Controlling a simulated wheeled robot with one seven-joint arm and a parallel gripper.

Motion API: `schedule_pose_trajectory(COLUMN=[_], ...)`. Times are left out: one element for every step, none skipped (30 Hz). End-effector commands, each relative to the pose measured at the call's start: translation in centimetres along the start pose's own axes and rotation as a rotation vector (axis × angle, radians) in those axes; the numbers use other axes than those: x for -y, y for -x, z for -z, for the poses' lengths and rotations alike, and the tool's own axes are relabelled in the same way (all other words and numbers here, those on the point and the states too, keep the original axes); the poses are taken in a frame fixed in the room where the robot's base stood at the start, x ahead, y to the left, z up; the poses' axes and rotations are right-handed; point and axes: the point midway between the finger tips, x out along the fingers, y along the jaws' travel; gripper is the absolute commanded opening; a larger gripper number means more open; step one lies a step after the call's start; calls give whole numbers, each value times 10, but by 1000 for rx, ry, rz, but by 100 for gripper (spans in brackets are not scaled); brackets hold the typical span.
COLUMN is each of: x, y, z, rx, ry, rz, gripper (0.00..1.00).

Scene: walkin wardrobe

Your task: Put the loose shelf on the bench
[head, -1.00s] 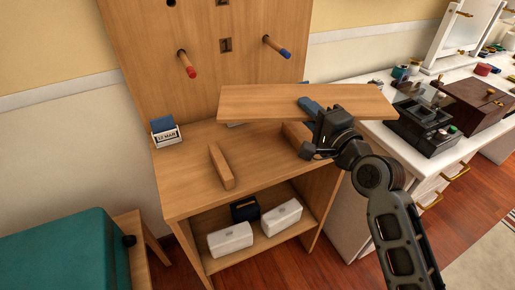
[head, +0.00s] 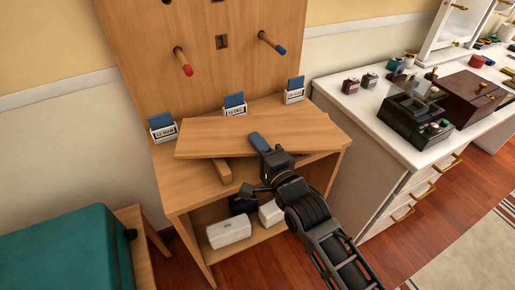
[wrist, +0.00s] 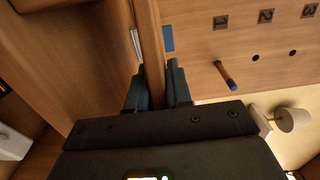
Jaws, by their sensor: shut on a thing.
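The loose shelf (head: 215,136) is a flat light-wood board. It lies level above the top of the wooden bench (head: 178,188), roughly over its middle. My gripper (head: 259,143) is shut on the shelf's front edge. In the wrist view the shelf (wrist: 150,35) shows edge-on between the blue fingers of my gripper (wrist: 158,90). A wooden block (head: 222,170) on the bench top pokes out under the shelf's left part. I cannot tell whether the shelf touches the block. The second block is hidden.
Card holders (head: 163,128) stand behind the shelf along the bench's back. A red-tipped peg (head: 183,62) and a blue-tipped peg (head: 272,43) stick out of the back panel. White boxes (head: 229,230) sit below. A white dresser (head: 360,117) is at right, a teal case (head: 70,258) at left.

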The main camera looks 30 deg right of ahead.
Motion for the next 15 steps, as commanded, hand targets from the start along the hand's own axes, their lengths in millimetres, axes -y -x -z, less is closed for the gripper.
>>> schedule_pose_trajectory(x=[-5,-8,-11,-12,-13,-14,-14,-14,-13,-13,-13,-14,-14,-15,-17], y=[0,-1,0,0,0,0,0,0,0,0,0,0,0,0,0], z=[0,0,0,0,0,0,0,0,0,0,0,0,0,0,0], rx=[0,0,1,1,1,1,0,0,0,0,0,0,0,0,0], ry=[1,0,-1,-1,-1,-1,-1,-1,-1,-1,-1,-1,-1,-1,-1], rz=[2,2,3,4,4,5,5,5,5,5,5,5,5,5,5], gripper=[0,0,0,0,0,0,0,0,0,0,0,0,0,0,0])
